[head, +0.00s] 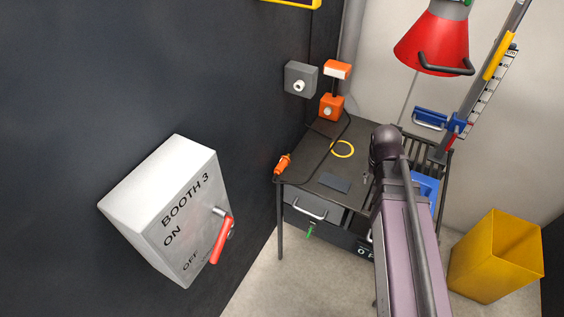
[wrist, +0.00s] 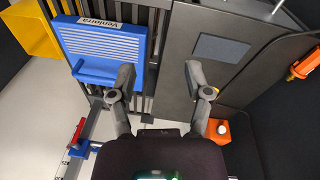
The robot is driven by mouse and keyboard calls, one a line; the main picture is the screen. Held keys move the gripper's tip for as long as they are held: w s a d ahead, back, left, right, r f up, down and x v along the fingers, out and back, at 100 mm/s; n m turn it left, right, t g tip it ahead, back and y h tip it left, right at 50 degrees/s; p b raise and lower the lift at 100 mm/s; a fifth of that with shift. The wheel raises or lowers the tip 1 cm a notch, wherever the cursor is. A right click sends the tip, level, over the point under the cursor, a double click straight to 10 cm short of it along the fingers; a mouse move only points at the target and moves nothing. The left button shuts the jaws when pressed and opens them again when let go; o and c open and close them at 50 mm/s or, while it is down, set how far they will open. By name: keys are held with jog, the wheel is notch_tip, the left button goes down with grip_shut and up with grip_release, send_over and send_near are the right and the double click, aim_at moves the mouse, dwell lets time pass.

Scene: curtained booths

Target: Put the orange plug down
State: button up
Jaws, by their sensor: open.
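The orange plug (head: 283,164) is at the left edge of the dark table (head: 377,137), with a black cable running from it across the top. In the wrist view the plug (wrist: 304,66) shows at the right edge of the picture. My gripper (wrist: 160,76) is open, with nothing between its fingers. It is over the table's slatted side, apart from the plug. In the head view my arm hides the gripper.
An orange box (head: 331,107) stands at the table's back. A yellow ring (head: 342,149) and a dark pad (head: 335,183) lie on top. A red lamp (head: 432,38) hangs above; a yellow bin (head: 493,262) stands right.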

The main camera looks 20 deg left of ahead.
jog(key=w+a+f+m+t+b, duration=0.1)
jog(key=w+a+b, duration=0.15)
jog(key=a, duration=0.55)
jog(key=w+a+f+b, duration=0.15)
jog(key=w+a, duration=0.25)
jog(key=a, duration=0.4)
jog(key=t+b, duration=0.2)
send_near(281, 163)
notch_tip(281, 163, up, 3)
jog(key=s+d, duration=0.1)
jog(key=s, duration=0.1)
jog(key=shift+a+f+m+y, duration=0.25)
jog(key=shift+a+m+y, duration=0.05)
jog(key=shift+m, duration=0.1)
jog(key=shift+w+f, duration=0.1)
jog(key=b+x, duration=0.7)
jog(key=shift+w+d+f+b, duration=0.1)
jog(key=shift+w+f+b, duration=0.1)
jog(key=shift+f+b, duration=0.15)
jog(key=shift+w+f, duration=0.15)
jog(key=shift+f, duration=0.1)
jog(key=shift+f+b, duration=0.1)
jog(key=shift+b, duration=0.25)
jog(key=shift+w+b+x, duration=0.15)
jog(key=shift+b+x, duration=1)
jog(key=shift+x, duration=0.1)
jog(key=shift+w+b+x, duration=0.15)
jog(key=shift+b+x, duration=0.95)
jog(key=shift+x, duration=0.15)
